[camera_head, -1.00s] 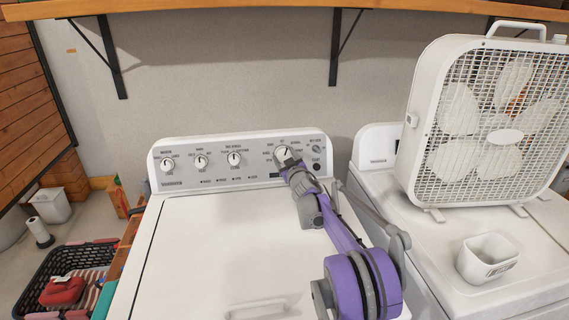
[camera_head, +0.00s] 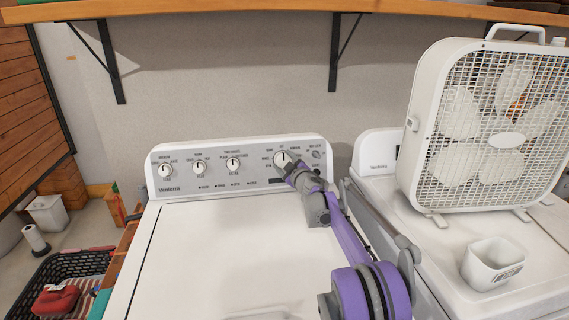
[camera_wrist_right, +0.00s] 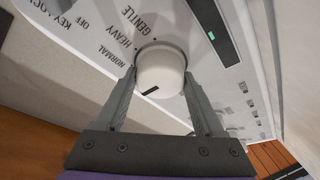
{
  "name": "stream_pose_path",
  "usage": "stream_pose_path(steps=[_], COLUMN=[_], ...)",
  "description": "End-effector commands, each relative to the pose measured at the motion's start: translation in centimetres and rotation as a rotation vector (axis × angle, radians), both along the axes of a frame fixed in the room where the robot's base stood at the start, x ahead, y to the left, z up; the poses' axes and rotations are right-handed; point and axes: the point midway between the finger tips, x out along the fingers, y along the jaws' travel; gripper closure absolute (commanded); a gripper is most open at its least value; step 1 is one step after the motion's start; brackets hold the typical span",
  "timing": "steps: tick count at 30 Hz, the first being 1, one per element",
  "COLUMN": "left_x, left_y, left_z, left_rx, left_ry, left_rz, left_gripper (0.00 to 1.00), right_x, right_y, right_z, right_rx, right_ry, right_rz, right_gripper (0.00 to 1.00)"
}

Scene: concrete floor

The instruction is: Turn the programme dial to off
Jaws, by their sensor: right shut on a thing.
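The programme dial (camera_head: 282,158) is a round white knob at the right part of the white machine's control panel (camera_head: 215,180). My right gripper (camera_head: 289,166) is at the dial from the lower right. In the wrist view, the two grey fingers of the right gripper (camera_wrist_right: 160,95) lie on either side of the white dial (camera_wrist_right: 160,68), shut on it. A short black mark shows on the dial's lower left face. The words OFF, NORMAL, HEAVY and GENTLE are printed around it. Which one the mark points to I cannot tell. My left gripper is out of view.
Smaller knobs (camera_head: 199,166) sit in a row left of the dial. A second white machine (camera_head: 430,215) to the right bears a box fan (camera_head: 415,130) and a white cup (camera_head: 490,262). A wooden shelf (camera_head: 250,8) hangs above. A black basket (camera_head: 90,262) stands at the lower left.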

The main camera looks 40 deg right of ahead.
Motion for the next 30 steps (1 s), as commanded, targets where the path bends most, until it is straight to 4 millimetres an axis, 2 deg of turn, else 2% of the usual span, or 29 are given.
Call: stream_pose_path(steps=[5,6,10,20,23,30], left_x=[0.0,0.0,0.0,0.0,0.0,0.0], left_y=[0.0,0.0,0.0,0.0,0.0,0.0], left_z=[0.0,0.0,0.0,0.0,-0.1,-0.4], left_rx=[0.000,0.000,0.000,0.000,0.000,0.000], left_ry=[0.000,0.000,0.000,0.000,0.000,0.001], left_rz=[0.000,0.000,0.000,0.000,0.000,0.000], left_gripper=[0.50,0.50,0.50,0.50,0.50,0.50], right_x=[0.0,0.0,0.0,-0.5,-1.6,-6.0], right_y=[0.0,0.0,0.0,0.1,0.4,1.7], right_z=[0.0,0.0,0.0,0.1,0.2,0.5], right_rx=[0.001,0.001,0.001,0.001,0.001,0.001], right_ry=[0.000,0.000,-0.001,-0.001,-0.001,0.000], right_rz=[0.000,0.000,-0.001,-0.001,-0.002,-0.001], right_gripper=[0.86,0.23,0.00,0.00,0.00,0.00])
